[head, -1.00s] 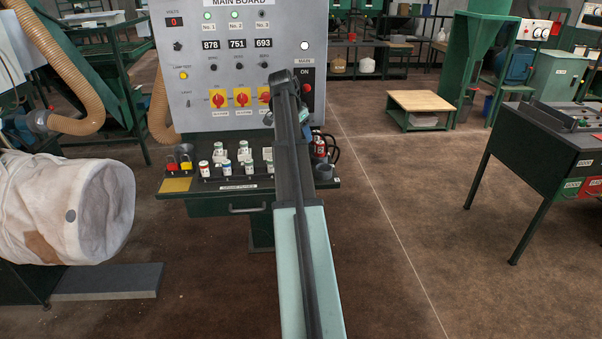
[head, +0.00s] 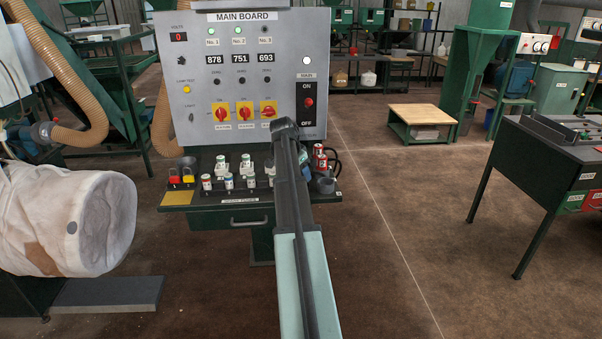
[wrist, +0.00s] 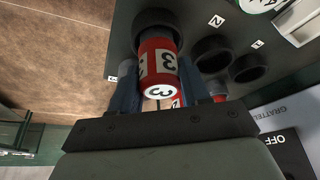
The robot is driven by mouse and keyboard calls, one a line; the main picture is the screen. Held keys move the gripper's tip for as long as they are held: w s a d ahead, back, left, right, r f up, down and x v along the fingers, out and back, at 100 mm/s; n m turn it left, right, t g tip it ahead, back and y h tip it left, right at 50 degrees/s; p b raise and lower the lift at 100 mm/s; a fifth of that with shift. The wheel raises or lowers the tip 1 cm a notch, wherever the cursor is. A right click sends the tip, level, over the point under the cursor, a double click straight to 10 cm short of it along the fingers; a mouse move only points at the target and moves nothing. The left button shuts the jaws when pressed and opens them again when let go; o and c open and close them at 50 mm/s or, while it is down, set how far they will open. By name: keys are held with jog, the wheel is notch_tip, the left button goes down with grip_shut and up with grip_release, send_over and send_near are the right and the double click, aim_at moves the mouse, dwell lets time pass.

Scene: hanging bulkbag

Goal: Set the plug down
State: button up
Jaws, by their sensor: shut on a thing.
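The red plug (wrist: 158,60) with a white band and end face marked 3 is between the two blue fingers of my gripper (wrist: 160,80) in the wrist view. My gripper is shut on it. The plug's far end meets a round black holder (wrist: 150,22); I cannot tell how deep it sits. Red items (head: 320,155) show just right of the arm at the bench, but I cannot tell whether one is the held plug.
Two empty black holders (wrist: 211,54) sit beside the plug, near a label 2. The bench tray (head: 228,197) bears several small white-and-coloured plugs (head: 222,165) and red and yellow padlocks (head: 181,176). The main board (head: 240,75) rises behind. A white bulk bag (head: 60,215) hangs at left.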

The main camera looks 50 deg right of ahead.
jog(key=shift+f, duration=0.15)
jog(key=o, duration=1.1)
jog(key=shift+o, duration=0.2)
jog(key=v, duration=1.2)
